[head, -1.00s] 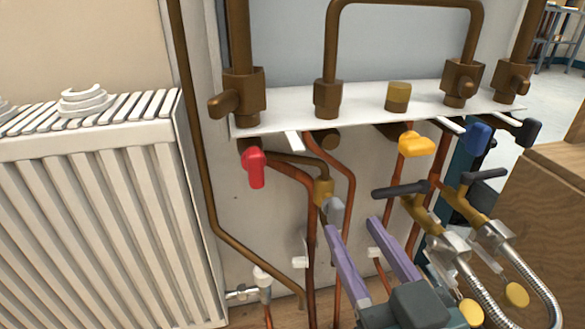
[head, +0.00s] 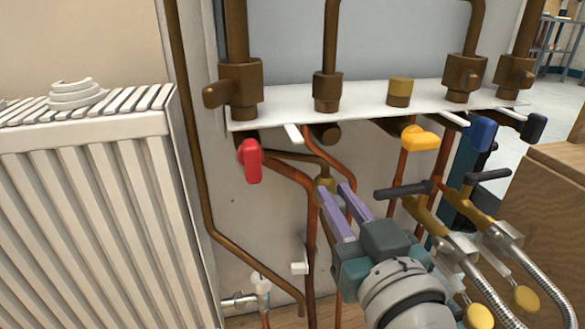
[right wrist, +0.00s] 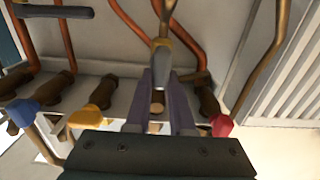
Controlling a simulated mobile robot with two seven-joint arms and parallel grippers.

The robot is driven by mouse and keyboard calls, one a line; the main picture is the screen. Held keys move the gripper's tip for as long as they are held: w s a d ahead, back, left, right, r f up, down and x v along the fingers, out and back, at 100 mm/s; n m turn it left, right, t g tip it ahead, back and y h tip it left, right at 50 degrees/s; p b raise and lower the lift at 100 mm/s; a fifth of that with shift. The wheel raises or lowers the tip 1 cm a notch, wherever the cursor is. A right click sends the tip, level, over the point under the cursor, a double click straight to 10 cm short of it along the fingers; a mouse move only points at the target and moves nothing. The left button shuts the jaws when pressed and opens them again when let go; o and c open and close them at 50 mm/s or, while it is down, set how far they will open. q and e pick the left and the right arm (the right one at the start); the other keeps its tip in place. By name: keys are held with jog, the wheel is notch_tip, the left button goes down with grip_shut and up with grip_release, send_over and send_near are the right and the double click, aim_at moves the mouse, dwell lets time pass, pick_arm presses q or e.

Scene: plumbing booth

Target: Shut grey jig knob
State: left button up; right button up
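The grey jig knob (right wrist: 161,52) shows in the right wrist view between the tips of my right gripper's purple fingers. In the head view those fingers hide it. The brass valve (head: 323,184) that bears it is on a thin pipe below the white shelf. My right gripper (head: 333,187) reaches up from the lower right, its fingertips just at the valve. Its fingers are close together and seem to pinch the knob from both sides; the exact contact is hard to see. My left gripper is not in view.
A red handle (head: 250,160) is left of the gripper; a yellow handle (head: 419,138) and a blue one (head: 482,134) are right. The white shelf (head: 365,107) overhangs above. Brass valves with braided hoses (head: 485,300) stand close right. A white radiator (head: 90,210) fills the left.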

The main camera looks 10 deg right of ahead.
grip_shut()
jog(key=shift+m, duration=0.4)
jog(key=m, duration=0.2)
jog(key=shift+d+m+p, duration=0.3)
jog(key=shift+p, duration=0.05)
jog(key=m, duration=0.5)
jog(key=d+f+m+b, duration=0.1)
jog(key=m, duration=0.3)
jog(key=f+m+b, duration=0.1)
jog(key=m, duration=0.4)
jog(key=shift+d+m, duration=0.15)
jog(key=shift+m, duration=0.15)
jog(key=o, duration=0.5)
grip_release()
